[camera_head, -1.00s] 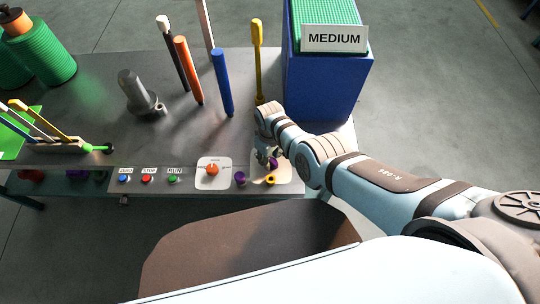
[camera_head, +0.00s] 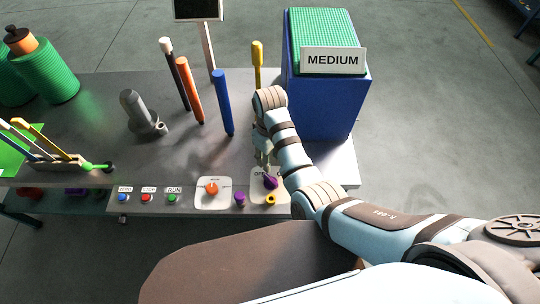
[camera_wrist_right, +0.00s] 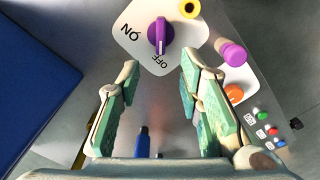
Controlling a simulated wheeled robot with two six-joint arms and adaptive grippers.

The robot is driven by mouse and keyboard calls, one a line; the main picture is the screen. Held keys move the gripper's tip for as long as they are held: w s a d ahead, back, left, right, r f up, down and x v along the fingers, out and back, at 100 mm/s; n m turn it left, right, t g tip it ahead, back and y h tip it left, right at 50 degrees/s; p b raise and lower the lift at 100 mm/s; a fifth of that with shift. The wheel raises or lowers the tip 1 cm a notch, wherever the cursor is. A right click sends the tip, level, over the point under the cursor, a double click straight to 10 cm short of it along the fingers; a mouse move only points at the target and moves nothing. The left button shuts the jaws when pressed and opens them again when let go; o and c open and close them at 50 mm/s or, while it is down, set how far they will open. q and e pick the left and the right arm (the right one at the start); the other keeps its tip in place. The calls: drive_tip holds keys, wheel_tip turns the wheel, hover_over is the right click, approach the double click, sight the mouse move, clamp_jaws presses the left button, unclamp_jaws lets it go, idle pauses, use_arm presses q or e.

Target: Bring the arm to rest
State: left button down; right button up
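My right gripper (camera_head: 262,152) hangs over the front part of the grey table, just behind the purple rotary knob (camera_head: 270,181). In the right wrist view the gripper (camera_wrist_right: 160,70) is open, with nothing between its green-padded fingers. The purple knob (camera_wrist_right: 160,36) sits beyond the fingertips on a white plate marked ON and OFF. Its pale line points toward OFF. The gripper appears clear of the knob. My left gripper is not in view.
A blue bin (camera_head: 325,100) labelled MEDIUM stands close behind and right of my right arm. Upright orange (camera_head: 189,90), blue (camera_head: 222,103) and yellow (camera_head: 257,68) rods stand to the left. An orange dial (camera_head: 212,189) and coloured buttons line the front edge.

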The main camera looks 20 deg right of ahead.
drive_tip(key=s+d+f+m+t, duration=0.2)
drive_tip(key=s+d+f+m, duration=0.3)
drive_tip(key=s+d, duration=0.6)
drive_tip(key=s+d+r+t, duration=0.1)
drive_tip(key=s+r, duration=0.1)
drive_tip(key=s, duration=0.5)
drive_tip(key=s+d+r, duration=0.1)
drive_tip(key=s+r, duration=0.2)
drive_tip(key=s, duration=0.3)
wheel_tip(320, 180, down, 20)
drive_tip(key=s+d+h, duration=0.1)
drive_tip(key=s+d, duration=0.1)
drive_tip(key=s+f+m+g, duration=0.1)
drive_tip(key=s+f, duration=1.1)
drive_tip(key=s, duration=0.2)
drive_tip(key=shift+d+g, duration=0.3)
drive_tip(key=shift+g, duration=0.1)
